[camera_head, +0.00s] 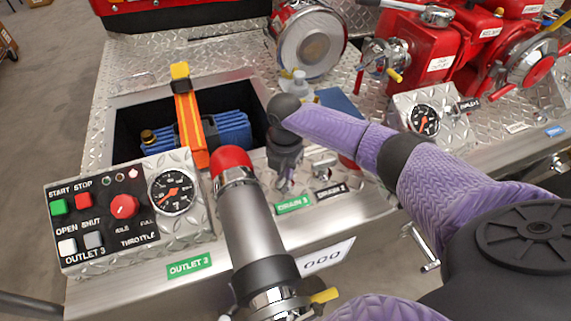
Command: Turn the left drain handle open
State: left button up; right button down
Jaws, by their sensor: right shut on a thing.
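My right arm comes in from the right, and its dark right gripper (284,178) points down at the panel. It is shut on the left drain handle (283,186), just above the green DRAIN label (293,204). The fingers hide most of that handle, so its exact angle cannot be told. The right drain handle (323,168), a small metal lever, sits beside it above the black DRAIN 2 label (330,191). My left gripper is not in view.
A grey outlet pipe with a red collar (233,162) stands close left of the gripper. Left of it is a control box (125,208) with buttons and a gauge. An open bin (130,125) holds a blue item and an orange strap. Red pump valves (440,50) stand at the back right.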

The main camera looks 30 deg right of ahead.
jog(key=shift+n, duration=1.8)
jog(key=n, duration=0.2)
jog(key=shift+n+p, duration=0.3)
jog(key=n, duration=0.2)
jog(key=shift+n, duration=0.9)
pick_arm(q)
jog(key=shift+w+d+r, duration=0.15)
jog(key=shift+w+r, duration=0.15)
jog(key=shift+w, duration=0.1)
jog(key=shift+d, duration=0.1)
